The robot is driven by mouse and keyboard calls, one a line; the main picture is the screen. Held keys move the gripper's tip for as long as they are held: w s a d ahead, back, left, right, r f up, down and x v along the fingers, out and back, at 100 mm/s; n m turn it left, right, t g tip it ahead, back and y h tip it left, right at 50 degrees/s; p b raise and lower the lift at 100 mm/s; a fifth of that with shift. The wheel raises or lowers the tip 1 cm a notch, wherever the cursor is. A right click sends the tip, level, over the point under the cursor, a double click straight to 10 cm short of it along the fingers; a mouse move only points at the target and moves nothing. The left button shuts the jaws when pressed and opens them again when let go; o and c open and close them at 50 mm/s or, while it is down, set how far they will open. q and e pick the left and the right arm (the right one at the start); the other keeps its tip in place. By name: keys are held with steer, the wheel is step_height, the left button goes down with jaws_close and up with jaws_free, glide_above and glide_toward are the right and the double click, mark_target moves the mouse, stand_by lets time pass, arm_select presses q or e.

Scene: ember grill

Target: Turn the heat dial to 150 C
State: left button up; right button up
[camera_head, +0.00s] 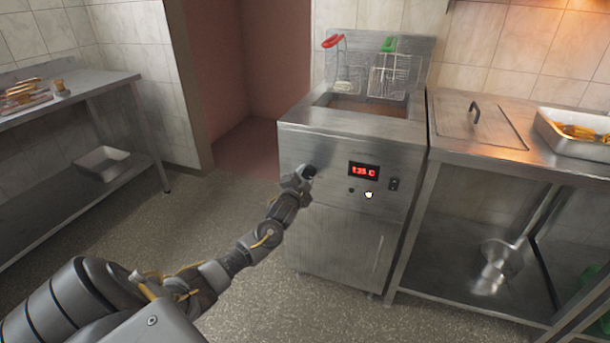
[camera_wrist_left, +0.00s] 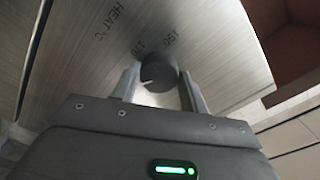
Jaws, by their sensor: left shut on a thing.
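The heat dial (camera_wrist_left: 158,72) is a dark round knob on the steel fryer front, seen in the left wrist view. My left gripper (camera_wrist_left: 158,88) is shut on it, one finger on each side. In the head view my left gripper (camera_head: 306,174) reaches the upper left of the fryer front (camera_head: 320,205) and mostly hides the dial. The red display (camera_head: 364,170) appears to read 135 C. My right gripper is out of view.
Two wire baskets, one with a red handle (camera_head: 333,41) and one with a green handle (camera_head: 388,44), hang above the fryer. A switch (camera_head: 394,184) sits right of the display. A steel counter (camera_head: 480,153) with a tray (camera_head: 547,130) stands on the right. The floor at left is clear.

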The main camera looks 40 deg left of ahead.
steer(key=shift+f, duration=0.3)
arm_select(q)
steer(key=o, duration=1)
steer(key=shift+s, duration=0.1)
